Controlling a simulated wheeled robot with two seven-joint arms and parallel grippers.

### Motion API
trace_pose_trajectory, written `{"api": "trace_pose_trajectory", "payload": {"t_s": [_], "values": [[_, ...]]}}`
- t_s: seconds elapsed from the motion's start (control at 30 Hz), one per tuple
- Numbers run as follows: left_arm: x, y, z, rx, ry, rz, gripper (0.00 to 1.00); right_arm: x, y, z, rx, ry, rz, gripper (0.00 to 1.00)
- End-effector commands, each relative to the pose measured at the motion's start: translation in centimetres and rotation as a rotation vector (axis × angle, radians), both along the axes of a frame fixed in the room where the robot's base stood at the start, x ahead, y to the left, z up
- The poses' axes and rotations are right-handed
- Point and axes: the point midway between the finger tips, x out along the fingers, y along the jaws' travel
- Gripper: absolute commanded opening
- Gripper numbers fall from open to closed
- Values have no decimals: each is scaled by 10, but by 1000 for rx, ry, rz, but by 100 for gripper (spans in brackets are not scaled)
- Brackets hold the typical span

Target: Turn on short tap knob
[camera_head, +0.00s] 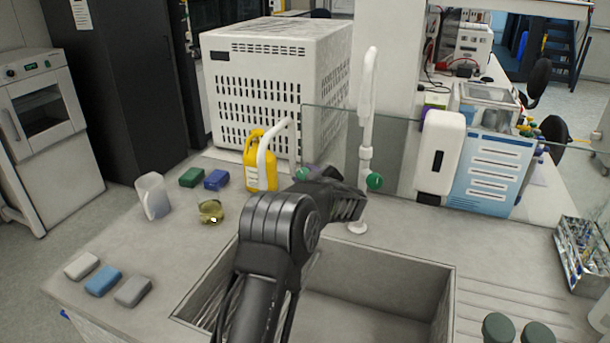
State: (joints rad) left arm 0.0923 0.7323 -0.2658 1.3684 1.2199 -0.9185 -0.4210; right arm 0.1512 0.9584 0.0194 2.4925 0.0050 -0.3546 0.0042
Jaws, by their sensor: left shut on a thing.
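The short tap (266,150) is a white curved spout at the back edge of the sink, beside a yellow bottle. The black wrist and fingers hide the tap's base and most of the knob. A tall white tap (367,110) with a green knob (375,181) stands just right of my gripper. My right gripper is not in view.
The sink (400,262) lies below my arm. A yellow bottle (259,168), a beaker (153,196), a small yellowish glass vessel (211,211) and several coloured blocks stand to the left. A glass screen (400,150) runs behind the taps. A metal tray (590,258) is at the right.

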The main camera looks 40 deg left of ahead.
Motion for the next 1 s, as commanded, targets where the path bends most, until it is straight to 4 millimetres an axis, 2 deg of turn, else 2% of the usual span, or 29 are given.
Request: {"api": "trace_pose_trajectory", "payload": {"t_s": [0.03, 0.07, 0.3, 0.67, 0.77, 1.0], "values": [[0, 1, 0, 1, -1, 2, 0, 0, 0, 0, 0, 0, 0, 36], [-1, 1, 0, 1, -1, 2, 40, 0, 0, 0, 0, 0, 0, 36], [0, 1, 0, 1, 0, 1, 60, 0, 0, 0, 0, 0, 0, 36], [-1, -4, 1, 0, -1, -2, 61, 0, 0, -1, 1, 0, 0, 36], [-5, -12, 3, 0, -1, -2, 61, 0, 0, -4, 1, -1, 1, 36], [-22, -46, 11, 0, -2, -3, 61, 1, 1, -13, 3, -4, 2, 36]]}}
